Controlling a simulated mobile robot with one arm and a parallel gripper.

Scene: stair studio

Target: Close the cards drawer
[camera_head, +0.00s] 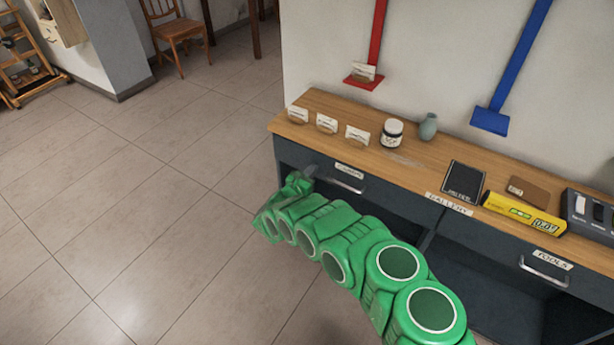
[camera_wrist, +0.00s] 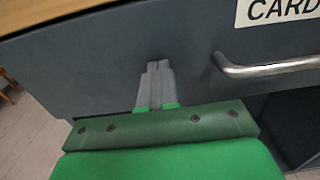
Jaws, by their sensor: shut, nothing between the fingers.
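The cards drawer (camera_head: 375,194) is the dark grey left drawer of the counter, with a white label and a metal bar handle (camera_head: 341,184). In the wrist view its front (camera_wrist: 120,55) fills most of the picture, with the handle (camera_wrist: 268,70) at the right below a "CARD" label (camera_wrist: 280,10). The front looks flush or nearly flush under the worktop; I cannot tell if a small gap is left. My gripper (camera_head: 308,171) is shut and empty, its fingertips (camera_wrist: 157,64) at the drawer front, left of the handle. Whether they touch it is unclear.
The wooden worktop (camera_head: 400,160) carries card holders, a jar (camera_head: 391,132), a grey vase (camera_head: 428,126) and a yellow box (camera_head: 523,214). The tools drawer (camera_head: 500,250) is at the right, with open shelf space below. Tiled floor (camera_head: 130,220) at the left is clear.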

